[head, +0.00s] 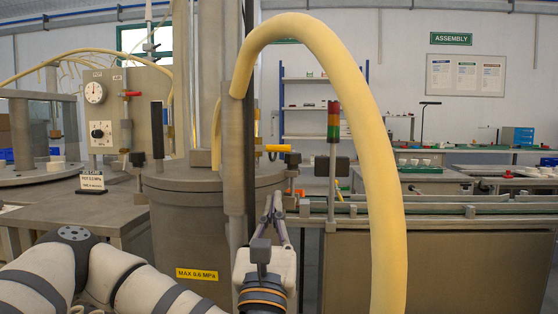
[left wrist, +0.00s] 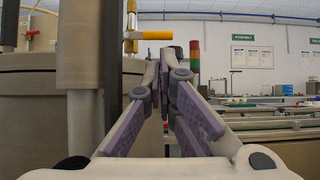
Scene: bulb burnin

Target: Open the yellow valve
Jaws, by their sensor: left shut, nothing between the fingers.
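The yellow valve handle (head: 278,148) is a short level bar beside the upper right of the grey steel tank (head: 200,190). In the left wrist view the yellow handle (left wrist: 150,35) shows just above and left of my fingertips, pointing right. My left gripper (head: 273,200) is shut and empty, pointing up and forward below the handle in the head view. In the left wrist view my left gripper (left wrist: 178,60) shows its purple-padded fingers, apart from the handle as far as I can tell. My right gripper is not in view.
A thick yellow hose (head: 385,190) arches across the front. A grey vertical pipe (head: 234,150) stands left of my gripper. A gauge panel (head: 120,110) with a small red-handled valve (head: 132,94) is at the left. A signal tower (head: 333,122) stands behind to the right.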

